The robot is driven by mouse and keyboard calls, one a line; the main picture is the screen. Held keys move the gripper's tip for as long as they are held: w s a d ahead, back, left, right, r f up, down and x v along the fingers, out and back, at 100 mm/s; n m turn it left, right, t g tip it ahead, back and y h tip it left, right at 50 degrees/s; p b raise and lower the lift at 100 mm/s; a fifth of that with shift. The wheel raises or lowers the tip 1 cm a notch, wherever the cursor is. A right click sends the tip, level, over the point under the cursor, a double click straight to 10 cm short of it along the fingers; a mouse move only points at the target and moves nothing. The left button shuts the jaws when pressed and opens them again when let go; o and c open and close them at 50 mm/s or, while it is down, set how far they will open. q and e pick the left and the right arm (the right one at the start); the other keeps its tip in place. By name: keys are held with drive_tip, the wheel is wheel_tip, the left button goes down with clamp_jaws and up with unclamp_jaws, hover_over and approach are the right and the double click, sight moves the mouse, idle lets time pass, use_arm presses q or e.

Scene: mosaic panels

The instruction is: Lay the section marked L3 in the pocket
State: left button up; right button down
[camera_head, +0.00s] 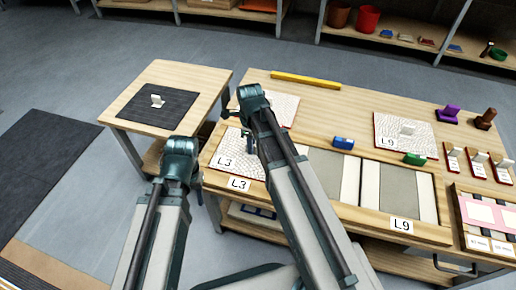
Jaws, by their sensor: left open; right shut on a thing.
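The white mosaic section marked L3 (226,147) lies level at the left pocket of the wooden frame (320,208), by the frame's L3 label (238,184). I cannot tell whether it is fully seated; my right arm hides its right part. My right gripper (246,128) is above this section and shut, apparently on its handle; the grip itself is hidden. My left gripper (181,147) is open and empty, left of the frame, in front of the small side table.
A side table (195,80) bears a dark mat (140,107) with a small pale piece. Another mosaic panel (284,108) lies behind my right arm. The L9 section (420,134), blue block (343,143), green block (414,159) and yellow bar (305,80) lie on the bench.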

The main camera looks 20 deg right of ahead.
drive_tip(key=shift+f, duration=0.1)
drive_tip(key=shift+a, duration=0.15)
drive_tip(key=shift+f, duration=0.15)
drive_tip(key=c, duration=0.9)
unclamp_jaws()
